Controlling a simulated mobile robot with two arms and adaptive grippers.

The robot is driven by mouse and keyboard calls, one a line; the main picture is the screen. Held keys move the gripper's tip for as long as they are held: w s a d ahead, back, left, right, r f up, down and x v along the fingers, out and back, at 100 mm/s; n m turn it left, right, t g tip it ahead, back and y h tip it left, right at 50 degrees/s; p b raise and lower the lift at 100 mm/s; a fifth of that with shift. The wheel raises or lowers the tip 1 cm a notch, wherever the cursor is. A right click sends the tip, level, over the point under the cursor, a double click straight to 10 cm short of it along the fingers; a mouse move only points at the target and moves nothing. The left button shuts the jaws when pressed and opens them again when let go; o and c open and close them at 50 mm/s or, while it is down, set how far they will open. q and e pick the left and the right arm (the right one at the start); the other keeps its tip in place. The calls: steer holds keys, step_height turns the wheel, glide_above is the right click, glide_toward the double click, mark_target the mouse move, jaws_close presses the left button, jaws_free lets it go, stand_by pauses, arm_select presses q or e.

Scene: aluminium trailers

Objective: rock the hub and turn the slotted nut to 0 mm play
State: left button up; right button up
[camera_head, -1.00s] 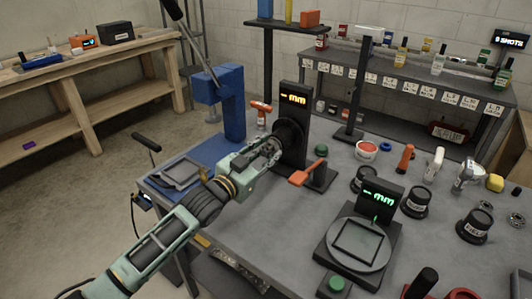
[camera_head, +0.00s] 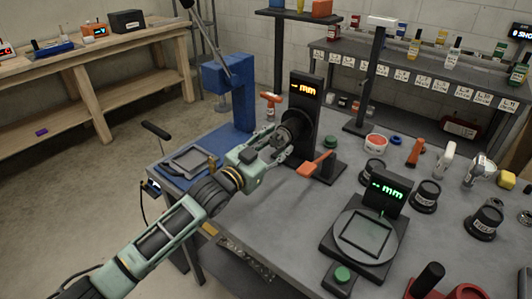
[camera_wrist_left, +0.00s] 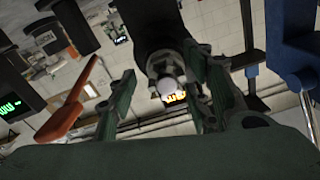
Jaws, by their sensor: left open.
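The black round hub (camera_head: 295,127) sits on the front of a dark upright stand (camera_head: 306,104) with an orange display reading "- mm". An orange lever (camera_head: 315,165) sticks out at the stand's foot. My left gripper (camera_head: 284,146) is open just in front of the hub. In the left wrist view, its two green fingers (camera_wrist_left: 158,95) are spread on either side of the hub's dark centre part (camera_wrist_left: 152,30), which has a pale round end (camera_wrist_left: 166,86). I cannot make out the slotted nut or whether the fingers touch anything. My right gripper is not in view.
A black gauge with a round plate (camera_head: 362,236) and green "-- mm" display stands at the table's front. A blue press (camera_head: 237,92) rises behind my left arm. Black labelled pots (camera_head: 425,196) and small tools stand at right. The grey tabletop is clear between lever and gauge.

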arm_select(q)
steer(key=v, duration=1.1)
steer(key=shift+s, duration=0.25)
